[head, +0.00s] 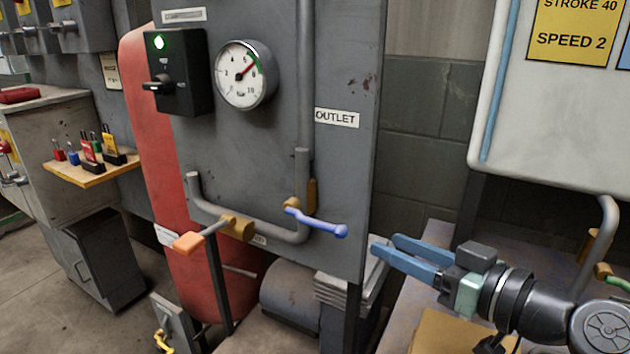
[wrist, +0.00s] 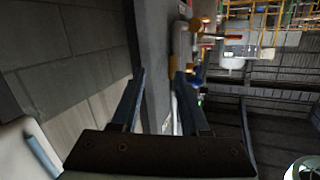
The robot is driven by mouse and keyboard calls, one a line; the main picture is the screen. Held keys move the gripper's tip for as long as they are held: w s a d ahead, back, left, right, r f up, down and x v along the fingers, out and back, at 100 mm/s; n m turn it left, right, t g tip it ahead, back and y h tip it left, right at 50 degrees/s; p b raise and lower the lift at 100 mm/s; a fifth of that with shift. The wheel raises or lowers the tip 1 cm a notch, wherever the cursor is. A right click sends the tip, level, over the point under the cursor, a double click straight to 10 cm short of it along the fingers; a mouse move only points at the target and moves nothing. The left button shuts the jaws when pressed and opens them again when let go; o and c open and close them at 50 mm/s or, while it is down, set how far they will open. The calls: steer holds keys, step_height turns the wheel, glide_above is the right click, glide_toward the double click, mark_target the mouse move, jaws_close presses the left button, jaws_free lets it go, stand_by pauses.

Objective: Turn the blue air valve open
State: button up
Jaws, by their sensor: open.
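The blue valve lever (head: 316,221) is on the grey panel in the head view, below the OUTLET label. It runs from a brass valve body (head: 312,195) on the vertical pipe to a rounded knob at its right end, sticking out across the pipe and sloping slightly down. My gripper (head: 386,244) is to the right of the knob, apart from it, with its two blue fingers pointing left. It is open with nothing between the fingers.
An orange-handled valve (head: 190,242) is on the lower pipe to the left. A pressure gauge (head: 243,77) and a black switch box (head: 178,72) with a green light are above. A white cabinet (head: 560,120) stands at the right. Open space separates lever and gripper.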

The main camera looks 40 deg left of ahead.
mark_target(309, 220)
steer(key=s+r+n+g+y+p, duration=0.2)
steer(key=s+n+g, duration=0.1)
steer(key=s+g, duration=0.15)
steer(key=a, duration=1.1)
steer(key=shift+s+a+r, duration=0.15)
steer(key=shift+s+a, duration=0.25)
jaws_close()
stand_by(0.7)
